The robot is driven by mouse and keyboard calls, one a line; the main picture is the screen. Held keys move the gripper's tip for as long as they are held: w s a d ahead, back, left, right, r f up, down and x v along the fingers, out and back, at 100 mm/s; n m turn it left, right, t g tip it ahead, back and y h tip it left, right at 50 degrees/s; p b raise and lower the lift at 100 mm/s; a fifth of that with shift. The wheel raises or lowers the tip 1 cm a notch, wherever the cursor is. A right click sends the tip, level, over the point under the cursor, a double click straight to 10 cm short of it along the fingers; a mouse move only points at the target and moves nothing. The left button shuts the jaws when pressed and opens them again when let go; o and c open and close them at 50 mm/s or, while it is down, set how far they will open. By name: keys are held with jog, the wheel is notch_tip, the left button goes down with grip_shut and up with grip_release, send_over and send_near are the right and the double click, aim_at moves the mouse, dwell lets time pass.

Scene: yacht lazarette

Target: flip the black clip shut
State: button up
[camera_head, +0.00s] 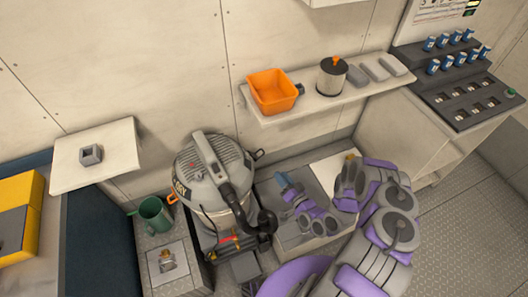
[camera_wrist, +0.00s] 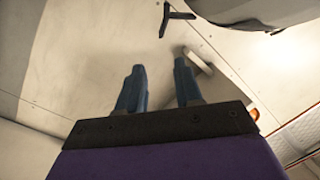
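A grey vacuum (camera_head: 205,170) with a domed lid and a black hose stands at the centre of the head view. In the wrist view, a dark T-shaped piece (camera_wrist: 177,17), which looks like the black clip, sticks out near a grey rounded body (camera_wrist: 255,10) at the top edge. I cannot pick the clip out clearly in the head view. My gripper (camera_head: 283,180) is to the right of the vacuum, apart from it. In the wrist view, my gripper (camera_wrist: 159,72) has its two blue fingers apart with nothing between them. The T-shaped piece lies beyond the fingertips.
A shelf (camera_head: 310,108) above holds an orange bin (camera_head: 272,92) and a filter canister (camera_head: 331,77). A small wall shelf (camera_head: 110,170) is further left. Grated floor (camera_head: 450,225) lies open at right.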

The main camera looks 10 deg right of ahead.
aim_at(264, 152)
jog(key=x, duration=1.5)
jog(key=shift+a+b, duration=0.1)
jog(key=shift+b, duration=0.2)
grip_shut()
